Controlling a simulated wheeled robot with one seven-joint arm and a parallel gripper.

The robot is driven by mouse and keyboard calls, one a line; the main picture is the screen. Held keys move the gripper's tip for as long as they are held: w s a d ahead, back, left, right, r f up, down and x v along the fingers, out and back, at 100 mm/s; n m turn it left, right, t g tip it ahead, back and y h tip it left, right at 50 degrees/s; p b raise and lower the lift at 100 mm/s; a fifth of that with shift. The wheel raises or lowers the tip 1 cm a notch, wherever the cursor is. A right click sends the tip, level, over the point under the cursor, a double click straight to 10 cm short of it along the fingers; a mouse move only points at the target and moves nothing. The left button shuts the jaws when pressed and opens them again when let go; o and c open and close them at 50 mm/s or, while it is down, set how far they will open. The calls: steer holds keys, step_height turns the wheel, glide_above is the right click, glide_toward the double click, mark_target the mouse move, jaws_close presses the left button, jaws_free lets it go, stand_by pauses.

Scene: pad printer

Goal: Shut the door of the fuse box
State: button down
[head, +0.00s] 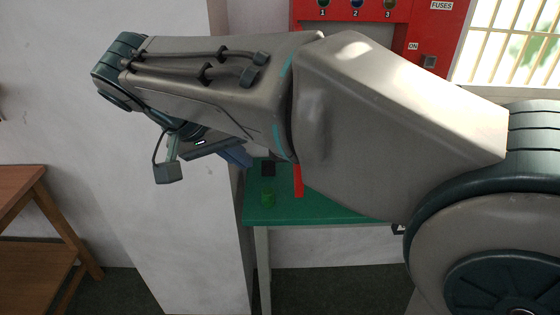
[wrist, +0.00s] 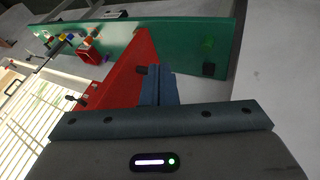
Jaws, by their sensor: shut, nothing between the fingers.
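The red machine (head: 420,35) stands behind my arm in the head view, with a FUSES label (head: 441,5) at its upper right and an ON switch (head: 429,61) below. My arm hides much of its front, and I cannot make out the fuse box door for certain. In the wrist view a red panel (wrist: 122,78) with dark knobs lies just left of the fingers; I cannot tell whether it is the door or the housing. My gripper (wrist: 158,72) is shut and empty, close beside this panel. In the head view my gripper (head: 236,155) shows below the wrist.
The green bench top (head: 330,206) holds a green cylinder (head: 267,199) and a black block (head: 267,168). A red box (wrist: 88,53) and several small blocks stand farther along it. A pale pillar (head: 190,240) stands left of the bench, and a wooden table (head: 22,185) at far left.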

steer(key=w+d+f+p, duration=0.1)
steer(key=w+d+f, duration=0.2)
steer(key=d+f, duration=0.3)
steer(key=shift+d+f, duration=0.4)
steer(key=shift+d, duration=0.35)
